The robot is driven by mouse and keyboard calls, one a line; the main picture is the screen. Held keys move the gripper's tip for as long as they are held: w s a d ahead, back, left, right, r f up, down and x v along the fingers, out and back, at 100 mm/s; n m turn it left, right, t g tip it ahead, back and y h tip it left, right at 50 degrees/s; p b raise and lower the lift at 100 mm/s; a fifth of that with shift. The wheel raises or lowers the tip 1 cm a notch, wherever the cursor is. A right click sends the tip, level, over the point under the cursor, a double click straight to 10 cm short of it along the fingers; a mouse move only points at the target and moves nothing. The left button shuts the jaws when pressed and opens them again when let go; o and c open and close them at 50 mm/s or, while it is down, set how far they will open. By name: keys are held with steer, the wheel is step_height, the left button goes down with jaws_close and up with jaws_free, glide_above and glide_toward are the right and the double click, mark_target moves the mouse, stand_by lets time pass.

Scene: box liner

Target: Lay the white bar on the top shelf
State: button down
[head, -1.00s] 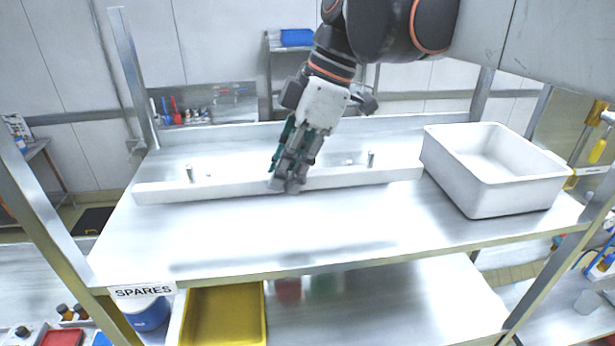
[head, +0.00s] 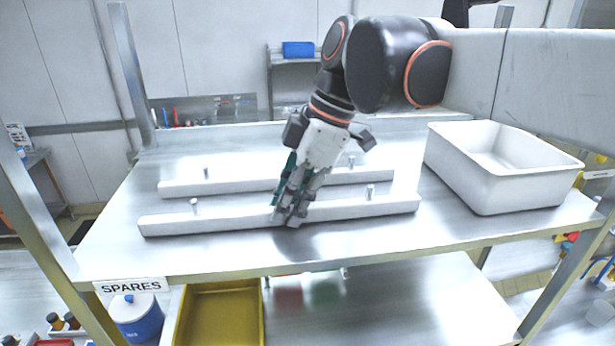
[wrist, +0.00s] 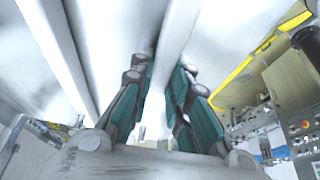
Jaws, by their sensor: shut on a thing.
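My gripper (head: 290,215) is shut on the front white bar (head: 185,224), near its middle, and points down. This bar is long, with small upright pegs, and lies level along the top shelf (head: 230,258). It is on the shelf surface or very near it; I cannot tell which. In the wrist view my gripper's fingers (wrist: 160,95) are on both sides of the held bar (wrist: 176,35). A second, similar white bar (head: 225,186) lies behind it on the shelf, roughly parallel and apart; my gripper hides part of it.
A white open bin (head: 510,187) stands at the right end of the top shelf. A SPARES label (head: 130,285) is on the front edge. Metal posts (head: 131,70) rise at the corners. A yellow bin (head: 222,318) sits below. The shelf's front strip is clear.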

steer(key=shift+f, duration=0.2)
steer(key=c, duration=1.5)
jaws_free()
steer(key=shift+c, duration=0.2)
steer(key=shift+r, duration=0.1)
steer(key=b+v, duration=0.1)
steer(key=v, duration=1.1)
steer(key=shift+w, duration=0.1)
